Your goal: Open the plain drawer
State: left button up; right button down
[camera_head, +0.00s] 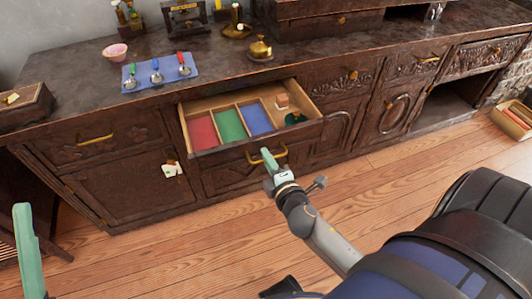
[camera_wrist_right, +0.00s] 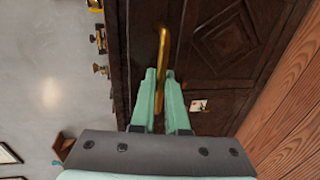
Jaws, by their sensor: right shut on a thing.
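The drawer (camera_head: 203,158) under the counter's middle is pulled out, its inside showing red, green and blue compartments and a further one at the right with small objects. Its front looks plain and dark. A brass handle (camera_head: 282,152) shows at the drawer's front, and in the right wrist view the brass handle (camera_wrist_right: 163,45) runs up between the fingertips. My right gripper (camera_head: 268,158) is shut on this handle; it also shows in the right wrist view (camera_wrist_right: 160,75). My left gripper (camera_head: 28,245) is partly in view at the left edge, away from the cabinet; its opening is unclear.
The dark cabinet (camera_head: 120,185) has other closed drawers and doors with brass handles. The wooden floor (camera_head: 180,240) in front is mostly clear.

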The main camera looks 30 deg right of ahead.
pick_arm(q)
jog(key=shift+s+a+r, duration=0.1)
jog(key=shift+s, duration=0.25)
pick_arm(e)
jog(key=shift+s+a, duration=0.15)
jog(key=shift+s, duration=0.55)
pick_arm(q)
jog(key=shift+r, duration=0.1)
pick_arm(e)
jog(key=c, duration=0.9)
grip_release()
